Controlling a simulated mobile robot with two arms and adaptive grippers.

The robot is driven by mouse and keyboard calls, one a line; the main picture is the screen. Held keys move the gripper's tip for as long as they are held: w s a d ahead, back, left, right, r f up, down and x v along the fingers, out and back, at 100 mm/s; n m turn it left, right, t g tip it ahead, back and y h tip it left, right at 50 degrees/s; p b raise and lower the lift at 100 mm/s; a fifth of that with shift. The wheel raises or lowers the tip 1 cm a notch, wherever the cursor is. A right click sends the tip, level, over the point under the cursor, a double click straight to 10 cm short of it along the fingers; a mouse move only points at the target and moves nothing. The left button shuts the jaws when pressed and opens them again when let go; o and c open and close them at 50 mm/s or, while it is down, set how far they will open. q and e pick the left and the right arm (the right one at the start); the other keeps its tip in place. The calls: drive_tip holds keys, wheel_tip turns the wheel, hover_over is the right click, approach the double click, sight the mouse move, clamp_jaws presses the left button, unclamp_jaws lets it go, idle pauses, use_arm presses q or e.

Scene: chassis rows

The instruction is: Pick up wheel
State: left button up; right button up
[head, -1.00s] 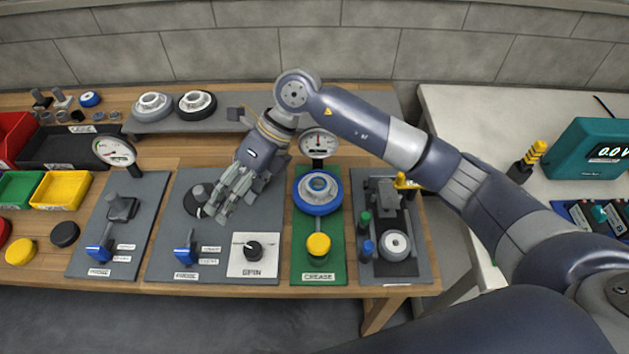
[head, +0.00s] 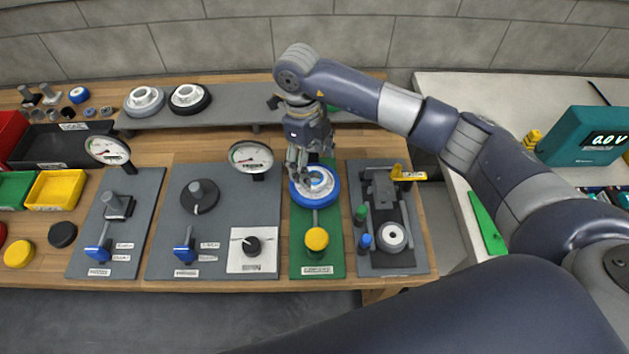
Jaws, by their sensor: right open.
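A wheel with a blue rim and pale hub (head: 324,193) lies flat on the green grease panel (head: 299,262). My right gripper (head: 298,175) is open, with its fingers pointing down at the upper left edge of this wheel and covering part of it. I cannot tell whether the fingers touch the rim. A grey-rimmed wheel (head: 144,101) and a black-rimmed wheel (head: 190,98) lie on the grey raised shelf (head: 240,107) at the back. My left gripper is not in view.
A yellow knob (head: 316,239) stands in front of the blue wheel. A gauge (head: 250,157) rises to its left, and a grey fixture (head: 391,236) with a yellow-handled part is to its right. The spin panel's round hub (head: 200,196) is uncovered. A teal meter (head: 587,136) sits on the white table.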

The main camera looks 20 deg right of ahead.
sight(315, 181)
drive_tip(key=f, duration=0.2)
drive_tip(key=f+p, duration=0.1)
drive_tip(key=shift+s+f, duration=0.2)
drive_tip(key=shift+f, duration=0.15)
drive_tip(key=shift+d+f, duration=0.1)
drive_tip(key=shift+f, duration=0.25)
drive_tip(key=shift+c, duration=0.6)
drive_tip(key=c, duration=1.5)
drive_tip(key=shift+w+r, duration=0.1)
drive_tip(key=shift+r, duration=0.05)
